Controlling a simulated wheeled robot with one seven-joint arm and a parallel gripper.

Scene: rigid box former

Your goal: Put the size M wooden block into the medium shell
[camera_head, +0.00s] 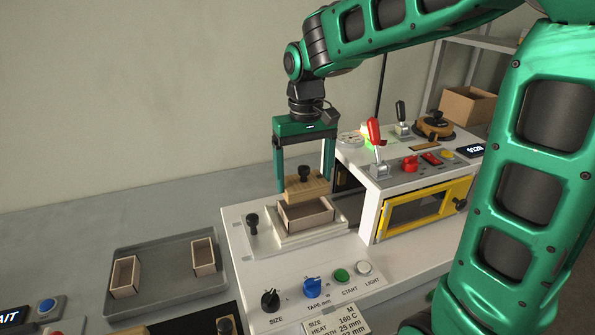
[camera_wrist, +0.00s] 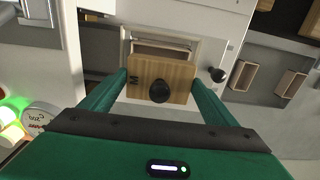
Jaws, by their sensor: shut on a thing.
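The wooden block (camera_head: 307,189) is light brown with a black knob on top. An M shows on it in the wrist view (camera_wrist: 178,74). My gripper (camera_head: 303,191) is shut on the block by its two sides and holds it level. A pale open box shell (camera_head: 306,218) sits on the white plate at the machine's front. The block covers the shell's back edge in the head view, and part of the shell (camera_wrist: 160,49) shows past the block in the wrist view. I cannot tell how high the block is over the shell.
A grey tray (camera_head: 170,303) at the left holds two more shells (camera_head: 124,276) (camera_head: 204,257). A black-knobbed lever (camera_head: 252,222) stands left of the plate. The white machine housing with a yellow-framed window (camera_head: 418,206) and red lever (camera_head: 374,131) rises close on the right.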

